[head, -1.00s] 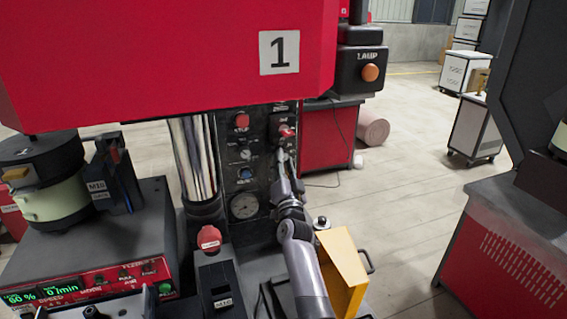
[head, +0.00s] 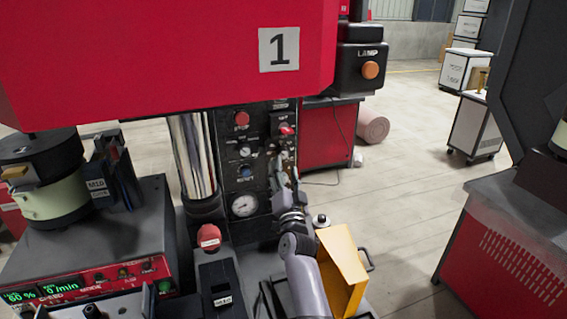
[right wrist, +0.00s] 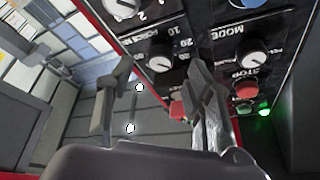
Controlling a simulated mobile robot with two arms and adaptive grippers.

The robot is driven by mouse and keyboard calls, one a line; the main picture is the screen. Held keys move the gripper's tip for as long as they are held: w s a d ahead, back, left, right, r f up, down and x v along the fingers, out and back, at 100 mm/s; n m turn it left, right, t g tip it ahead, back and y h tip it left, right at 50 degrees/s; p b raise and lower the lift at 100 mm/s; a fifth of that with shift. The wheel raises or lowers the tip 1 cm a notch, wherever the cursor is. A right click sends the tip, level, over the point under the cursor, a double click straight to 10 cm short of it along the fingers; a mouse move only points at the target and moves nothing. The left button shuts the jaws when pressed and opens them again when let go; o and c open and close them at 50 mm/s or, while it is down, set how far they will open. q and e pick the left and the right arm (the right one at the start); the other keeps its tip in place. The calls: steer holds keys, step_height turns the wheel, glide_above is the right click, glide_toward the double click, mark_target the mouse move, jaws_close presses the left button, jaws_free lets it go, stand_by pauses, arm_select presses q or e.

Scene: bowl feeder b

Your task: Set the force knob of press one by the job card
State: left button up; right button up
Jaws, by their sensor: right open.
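Press one is the red machine marked 1 (head: 279,49), with a dark control panel on its front. In the right wrist view the force knob (right wrist: 160,58) is a pale-faced round knob beside the label FORCE and numbers. My right gripper (right wrist: 160,68) is open; the knob shows between its two fingertips, and I see no grip on it. In the head view the right gripper (head: 283,163) is in front of the panel's right column and hides part of it, so the force knob cannot be made out there. I cannot make out the job card. My left gripper is not in view.
The mode knob (right wrist: 252,55) is close by the right finger. A red stop button (head: 242,118), a gauge (head: 244,205) and a red-topped button (head: 209,237) are nearby. A yellow guard (head: 343,268) stands beside my right arm.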

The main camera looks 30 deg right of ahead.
steer(key=v, duration=0.8)
stand_by(0.4)
